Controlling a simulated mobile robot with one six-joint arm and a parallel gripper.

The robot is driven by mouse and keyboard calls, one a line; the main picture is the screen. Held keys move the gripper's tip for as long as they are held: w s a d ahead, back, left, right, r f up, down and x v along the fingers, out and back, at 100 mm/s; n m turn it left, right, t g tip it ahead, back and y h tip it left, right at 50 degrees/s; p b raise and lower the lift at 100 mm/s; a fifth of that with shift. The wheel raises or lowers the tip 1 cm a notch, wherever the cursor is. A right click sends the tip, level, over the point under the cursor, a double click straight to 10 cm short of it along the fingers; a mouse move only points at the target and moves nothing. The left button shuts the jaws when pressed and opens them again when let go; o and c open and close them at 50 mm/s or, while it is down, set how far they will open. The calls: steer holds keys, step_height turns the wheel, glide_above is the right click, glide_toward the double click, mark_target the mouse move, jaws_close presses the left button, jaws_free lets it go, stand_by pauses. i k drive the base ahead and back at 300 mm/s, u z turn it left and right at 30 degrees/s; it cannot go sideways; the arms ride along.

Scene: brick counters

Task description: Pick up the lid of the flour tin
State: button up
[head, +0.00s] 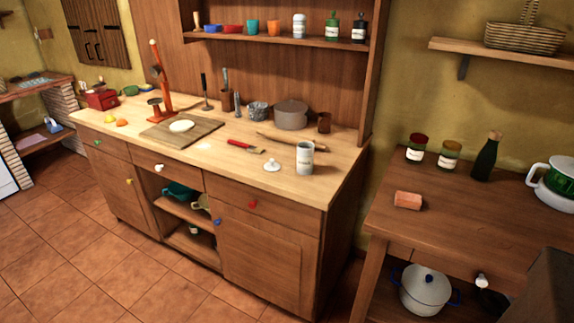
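A white tin with a label (305,160) stands upright near the front right of the wooden counter. It looks like the flour tin, though its label is too small to read. A small white lid with a knob (272,166) lies flat on the counter just left of the tin, apart from it and near the front edge. The tin's top appears uncovered. My gripper is not in view.
A red-handled brush (243,146) lies left of the lid, and a rolling pin (290,142) lies behind. A grey pot (291,115) and brown mug (324,123) stand farther back. A cutting board (202,131) with dough is left. A lower side table (460,203) stands right.

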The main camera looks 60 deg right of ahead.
mark_target(271, 166)
steer(key=u, duration=0.15)
steer(key=i, duration=0.95)
steer(key=z, duration=0.05)
